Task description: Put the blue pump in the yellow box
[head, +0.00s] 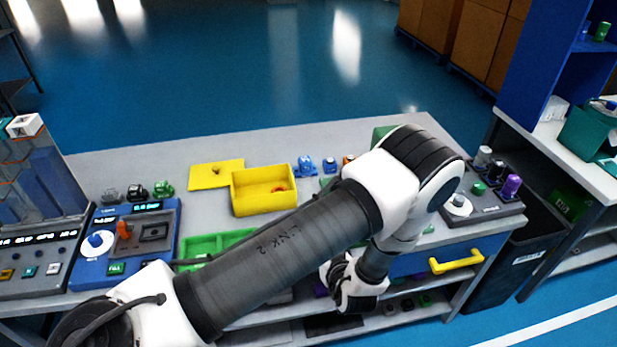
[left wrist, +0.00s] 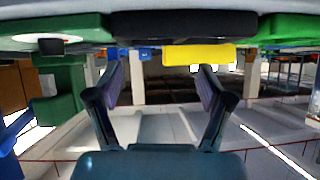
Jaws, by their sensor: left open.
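The open yellow box (head: 264,208) stands near the middle of the table, with a small orange-red item inside. A blue pump-like part (head: 306,166) stands just behind the box, to its right. My left arm reaches across the front of the table. Its gripper (head: 350,287) hangs low at the table's front edge, apart from both, its fingertips unclear from the head. In the left wrist view the left gripper (left wrist: 158,100) is open with nothing between its fingers. A yellow block (left wrist: 200,54) shows beyond the fingers; I cannot tell whether it is the box.
A yellow lid (head: 214,174) lies left of the box. A green tray (head: 205,243) lies in front, partly behind my arm. A blue test device (head: 125,240) is at left, a grey one (head: 482,205) at right. A yellow drawer handle (head: 457,260) sticks out at the front right.

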